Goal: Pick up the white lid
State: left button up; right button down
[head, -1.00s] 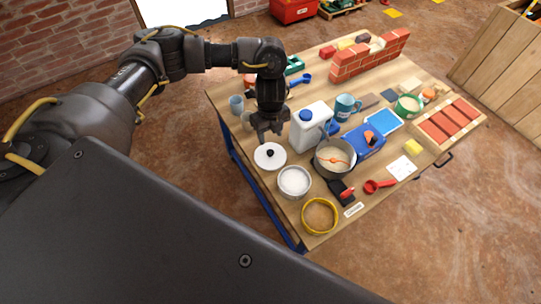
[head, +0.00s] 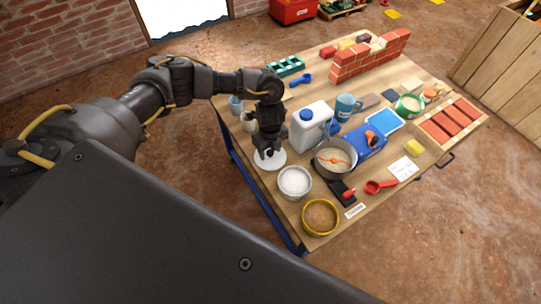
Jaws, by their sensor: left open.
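The white lid (head: 273,162) lies flat on the wooden table near its left edge. In the head view my left gripper (head: 269,153) points down right over the lid, with its fingers around the place of the lid's dark knob. The jaws are open. The knob is hidden behind the fingers, and I cannot tell whether they touch it. My right gripper is not in view.
A white jug with a blue cap (head: 309,128) stands close right of the gripper. A bowl of white powder (head: 295,182) sits just in front of the lid. A metal pot (head: 335,158) and a grey-blue cup (head: 236,104) are nearby on the table (head: 283,222).

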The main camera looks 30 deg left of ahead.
pick_arm(q)
jog(key=shift+c, duration=0.3)
grip_shut()
